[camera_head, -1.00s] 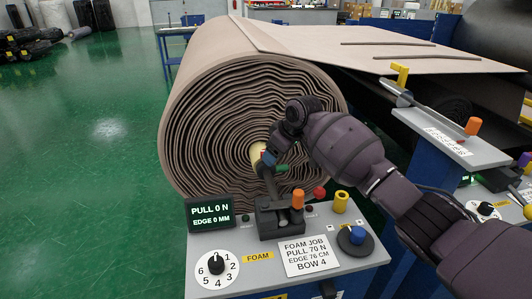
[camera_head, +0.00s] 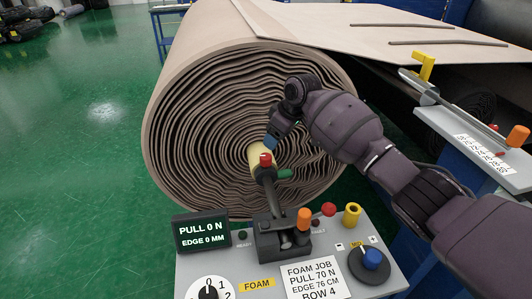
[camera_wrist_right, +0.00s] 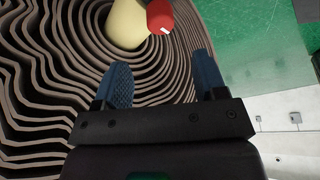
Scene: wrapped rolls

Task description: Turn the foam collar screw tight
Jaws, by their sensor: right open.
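The foam roll (camera_head: 215,125) is a large brown spiral roll with wavy layers. My right gripper (camera_head: 271,142) is just above the red screw head in the head view. In the right wrist view its two blue fingers (camera_wrist_right: 163,80) are apart with nothing between them. My left gripper is not in view.
A grey console (camera_head: 220,263) stands in front, with a display (camera_head: 202,233) reading PULL 0 N, EDGE 0 MM.

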